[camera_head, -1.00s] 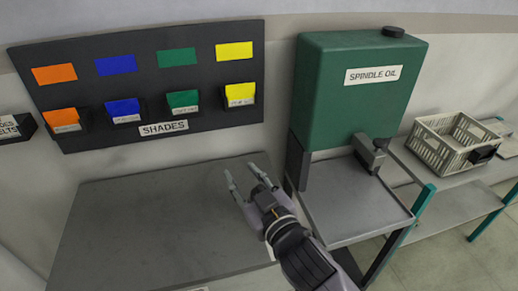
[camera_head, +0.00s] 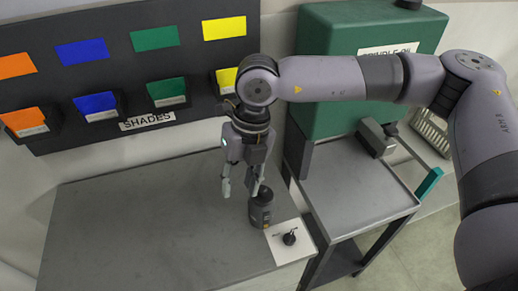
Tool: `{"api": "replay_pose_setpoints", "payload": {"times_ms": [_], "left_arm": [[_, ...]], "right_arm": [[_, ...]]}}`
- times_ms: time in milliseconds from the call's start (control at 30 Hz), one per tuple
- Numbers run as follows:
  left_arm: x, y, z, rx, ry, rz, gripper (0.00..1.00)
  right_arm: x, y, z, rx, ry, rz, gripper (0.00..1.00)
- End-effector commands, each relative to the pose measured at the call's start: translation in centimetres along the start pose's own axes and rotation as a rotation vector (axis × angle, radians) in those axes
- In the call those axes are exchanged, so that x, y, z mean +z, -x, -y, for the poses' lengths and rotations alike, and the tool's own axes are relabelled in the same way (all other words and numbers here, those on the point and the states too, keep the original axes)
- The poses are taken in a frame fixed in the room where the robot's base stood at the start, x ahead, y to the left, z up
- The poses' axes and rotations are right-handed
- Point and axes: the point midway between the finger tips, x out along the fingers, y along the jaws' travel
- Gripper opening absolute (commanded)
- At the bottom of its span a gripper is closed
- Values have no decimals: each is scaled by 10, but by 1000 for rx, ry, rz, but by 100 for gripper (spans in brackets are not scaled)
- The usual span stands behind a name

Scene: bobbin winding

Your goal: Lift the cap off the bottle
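A small dark bottle (camera_head: 261,210) stands upright on the right part of the grey table. Its top is partly hidden by my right gripper, so I cannot make out the cap clearly. My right gripper (camera_head: 241,190) points down with its two fingers apart and nothing visible between them. One finger is left of the bottle; the other is at or just in front of the bottle's top, and I cannot tell whether it touches. My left gripper is not in view.
A white card (camera_head: 283,252) with a small black knob-like piece (camera_head: 289,237) lies beside the bottle. The grey table (camera_head: 140,230) is clear to the left. A dark shades board (camera_head: 190,56) stands behind; a green spindle oil tank (camera_head: 330,40) is at the back right.

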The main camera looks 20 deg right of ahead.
Motion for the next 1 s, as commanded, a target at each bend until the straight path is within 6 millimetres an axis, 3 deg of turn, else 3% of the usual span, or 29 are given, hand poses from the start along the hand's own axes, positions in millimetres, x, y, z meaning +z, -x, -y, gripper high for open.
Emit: {"api": "replay_pose_setpoints", "payload": {"times_ms": [33,133,367,833,1000], "left_arm": [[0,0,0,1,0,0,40],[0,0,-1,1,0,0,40],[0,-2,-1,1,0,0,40],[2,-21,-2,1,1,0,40],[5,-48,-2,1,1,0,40]], "right_arm": [[8,9,19,-67,-30,26,35],[15,21,44,-162,-73,54,35],[19,24,60,-216,-99,68,35],[21,-25,70,-213,-96,65,35],[23,-48,74,-210,-96,67,35]]}}
